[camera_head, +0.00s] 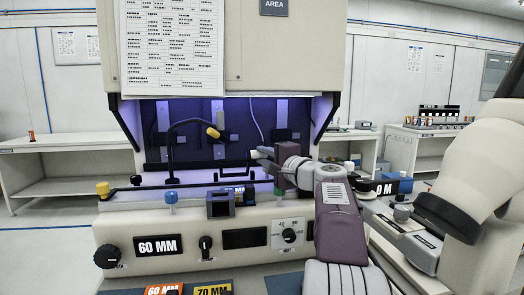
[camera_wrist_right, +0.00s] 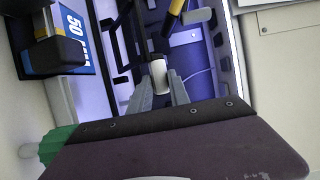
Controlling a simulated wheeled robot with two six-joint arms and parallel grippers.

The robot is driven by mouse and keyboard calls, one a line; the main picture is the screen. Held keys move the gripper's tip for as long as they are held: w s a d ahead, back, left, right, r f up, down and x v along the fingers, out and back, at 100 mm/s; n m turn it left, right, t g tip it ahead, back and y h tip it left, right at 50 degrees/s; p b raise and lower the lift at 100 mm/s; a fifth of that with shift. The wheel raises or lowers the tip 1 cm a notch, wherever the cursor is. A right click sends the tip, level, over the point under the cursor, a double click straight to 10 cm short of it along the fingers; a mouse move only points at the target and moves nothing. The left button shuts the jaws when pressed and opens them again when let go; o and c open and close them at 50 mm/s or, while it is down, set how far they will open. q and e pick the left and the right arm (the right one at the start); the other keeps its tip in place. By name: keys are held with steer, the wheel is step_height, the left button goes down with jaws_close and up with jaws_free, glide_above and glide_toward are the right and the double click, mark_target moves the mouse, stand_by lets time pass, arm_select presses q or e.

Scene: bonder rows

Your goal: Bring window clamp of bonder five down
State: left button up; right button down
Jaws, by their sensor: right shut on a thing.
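The bonder (camera_head: 200,225) stands in front of me, a beige machine with a lit purple bay under its upper housing. My right gripper (camera_head: 264,155) reaches into the front of this bay from the right. In the right wrist view, its two grey fingers (camera_wrist_right: 159,92) are shut on a pale cylindrical handle (camera_wrist_right: 160,74), at the end of a dark lever. I take this to be the window clamp's handle; most of the clamp is hidden behind my gripper. No bonder number is readable. My left gripper is not in view.
A curved black arm with a yellow tip (camera_head: 212,131) stands left of my gripper. A yellow knob (camera_head: 103,189), a blue knob (camera_head: 171,196) and a dark block (camera_head: 220,205) line the front ledge. A dial (camera_head: 289,234) sits below. Benches stand behind on both sides.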

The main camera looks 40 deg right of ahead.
steer(key=c, duration=1)
jaws_free()
steer(key=shift+s+f, duration=0.1)
steer(key=shift+s, duration=0.2)
steer(key=s+b, duration=0.3)
steer(key=s, duration=0.3)
steer(key=shift+s+a, duration=0.15)
steer(key=shift+a, duration=0.25)
